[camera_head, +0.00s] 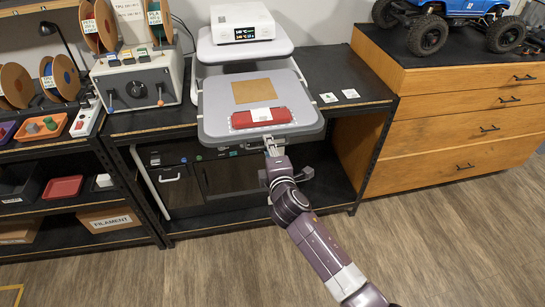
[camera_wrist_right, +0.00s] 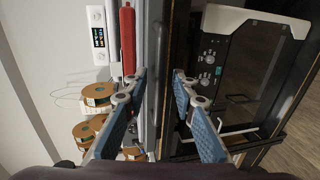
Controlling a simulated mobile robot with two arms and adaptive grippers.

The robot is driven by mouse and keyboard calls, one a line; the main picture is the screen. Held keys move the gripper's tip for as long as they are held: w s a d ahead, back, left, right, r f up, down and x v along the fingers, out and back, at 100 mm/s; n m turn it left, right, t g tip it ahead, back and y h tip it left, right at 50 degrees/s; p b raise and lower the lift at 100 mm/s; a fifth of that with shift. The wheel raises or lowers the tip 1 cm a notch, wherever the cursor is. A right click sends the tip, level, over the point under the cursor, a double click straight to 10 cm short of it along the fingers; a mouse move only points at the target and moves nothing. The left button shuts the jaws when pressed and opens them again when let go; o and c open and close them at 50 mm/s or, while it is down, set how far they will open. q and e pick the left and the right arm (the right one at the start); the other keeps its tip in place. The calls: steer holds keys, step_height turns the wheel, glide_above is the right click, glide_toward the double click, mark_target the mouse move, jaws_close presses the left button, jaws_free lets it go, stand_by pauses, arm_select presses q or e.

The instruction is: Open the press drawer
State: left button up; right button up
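The heat press stands on the dark workbench in the head view, with a white control box (camera_head: 242,22) on top. Its press drawer (camera_head: 212,125) is a grey tray that sticks out toward me past the bench's front edge. A tan sheet (camera_head: 254,91) and a red piece (camera_head: 260,117) lie on it. My right gripper (camera_head: 272,146) is at the middle of the drawer's front edge. In the right wrist view the gripper's fingers (camera_wrist_right: 159,76) are apart, with the drawer's front edge close by. Contact with a handle cannot be told. My left gripper is not in view.
A grey dial box (camera_head: 140,82) and filament spools (camera_head: 98,25) stand left of the press. A wooden drawer cabinet (camera_head: 450,115) with a blue crawler (camera_head: 468,10) on top stands at right. An appliance (camera_head: 175,170) sits under the bench. The floor in front is clear.

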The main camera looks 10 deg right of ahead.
steer(key=v, duration=1.1)
steer(key=shift+s, duration=0.2)
steer(key=s+d+f+m+g+b, duration=0.1)
steer(key=s+d+f+m+g, duration=0.3)
steer(key=f, duration=0.9)
steer(key=s+f+g+b, duration=0.1)
steer(key=s+f, duration=0.5)
steer(key=f, duration=0.8)
steer(key=s+d+f+m+g+b, duration=0.1)
steer(key=s+d+f+m+g, duration=0.3)
steer(key=f, duration=0.9)
steer(key=s+d+f+m+g, duration=0.1)
steer(key=s+f+m+g, duration=0.1)
steer(key=s+f, duration=0.5)
steer(key=s+d+f+m+g+b, duration=0.1)
steer(key=s+f, duration=0.6)
steer(key=s, duration=1)
steer(key=s+d+f+m+g+b, duration=0.1)
steer(key=s+f+m, duration=0.4)
steer(key=s, duration=0.6)
steer(key=shift+s+d+f+g+h, duration=0.35)
steer(key=shift+d+f+g, duration=0.5)
steer(key=shift+d, duration=0.35)
